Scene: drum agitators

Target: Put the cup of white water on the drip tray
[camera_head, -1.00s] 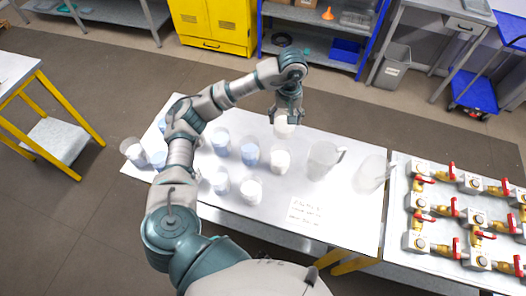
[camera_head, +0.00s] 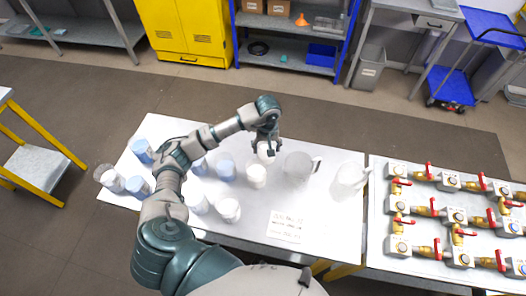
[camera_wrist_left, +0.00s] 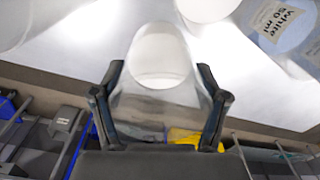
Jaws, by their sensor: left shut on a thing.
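My left gripper (camera_head: 267,143) is shut on a clear cup with white liquid (camera_head: 265,153) over the far side of the white table. In the left wrist view the held cup (camera_wrist_left: 160,85) sits between the two fingers (camera_wrist_left: 160,110), its white contents clear to see. Whether its base touches the table cannot be told. Other white cups (camera_head: 256,176) and blue cups (camera_head: 226,167) stand to the left and nearer. I cannot make out a drip tray in either view. My right gripper is not in view.
A clear jug with a handle (camera_head: 298,166) stands just right of the held cup, and a second jug (camera_head: 348,181) further right. A written card (camera_head: 287,225) lies near the front. A valve panel (camera_head: 440,240) adjoins the table on the right.

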